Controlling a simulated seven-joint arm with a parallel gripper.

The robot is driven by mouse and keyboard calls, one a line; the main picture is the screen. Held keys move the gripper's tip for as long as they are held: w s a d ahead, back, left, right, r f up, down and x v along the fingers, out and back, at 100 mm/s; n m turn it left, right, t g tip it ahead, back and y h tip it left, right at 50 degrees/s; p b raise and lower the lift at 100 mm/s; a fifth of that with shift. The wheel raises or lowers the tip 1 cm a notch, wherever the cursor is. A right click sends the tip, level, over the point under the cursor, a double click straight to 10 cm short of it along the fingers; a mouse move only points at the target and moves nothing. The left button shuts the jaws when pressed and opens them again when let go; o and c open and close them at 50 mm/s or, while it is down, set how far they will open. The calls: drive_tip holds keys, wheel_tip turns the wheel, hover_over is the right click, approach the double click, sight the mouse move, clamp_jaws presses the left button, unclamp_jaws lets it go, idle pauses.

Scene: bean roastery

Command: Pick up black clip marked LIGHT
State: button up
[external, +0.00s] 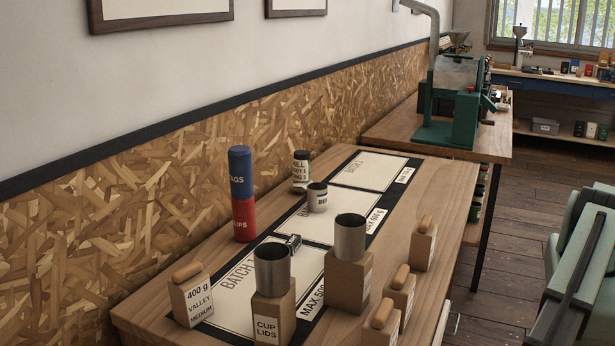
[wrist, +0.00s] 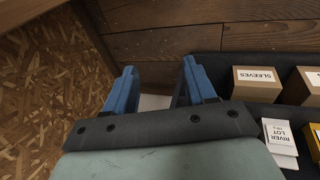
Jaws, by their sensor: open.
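A small dark object (external: 293,242) with a pale edge lies on the BATCH mat (external: 305,268) in the external view, beside the metal cup on the CUP LIDS block. It may be the black clip, but its marking is too small to read. My gripper (wrist: 159,70) shows in the wrist view with two blue fingers apart and nothing visible between them. It is not clearly seen in the external view. No clip can be made out in the wrist view.
The table holds a blue and red cylinder (external: 242,195), a CUP LIDS block (external: 272,312) with a metal cup (external: 272,268), another cup (external: 350,238) and several handled blocks. A SLEEVES box (wrist: 257,83) and a RIVER LOT card (wrist: 280,136) lie right of my gripper.

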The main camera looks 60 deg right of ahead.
drive_tip(key=w+a+r+m+t, duration=0.1)
drive_tip(key=w+a+r+m, duration=0.15)
drive_tip(key=w+r, duration=0.7)
drive_tip(key=w+a+r+m+t, duration=0.1)
drive_tip(key=w+a+r, duration=0.3)
drive_tip(key=w+r, duration=0.55)
drive_tip(key=w+d+r+m+h, duration=0.1)
drive_tip(key=w+d+r, duration=0.3)
drive_tip(key=r, duration=0.5)
drive_tip(key=w+d+r, duration=0.2)
drive_tip(key=w+r, duration=0.5)
drive_tip(key=r, duration=0.2)
drive_tip(key=w+d+r+m+h, duration=0.1)
drive_tip(key=w+d+r, duration=0.35)
drive_tip(key=r, duration=0.55)
drive_tip(key=n+g, duration=0.6)
drive_tip(key=n, duration=0.1)
hover_over(293, 240)
drive_tip(key=d, duration=0.1)
drive_tip(key=shift+m, duration=0.25)
drive_tip(key=f, duration=1.5)
drive_tip(key=shift+w+f, duration=0.1)
drive_tip(key=shift+w, duration=0.2)
drive_tip(key=shift+s+a+f, duration=0.1)
drive_tip(key=shift+a+f, duration=0.1)
drive_tip(key=shift+f, duration=0.95)
drive_tip(key=shift+s+a+f, duration=0.1)
drive_tip(key=shift+a+f, duration=0.1)
drive_tip(key=shift+f, duration=1.5)
clamp_jaws()
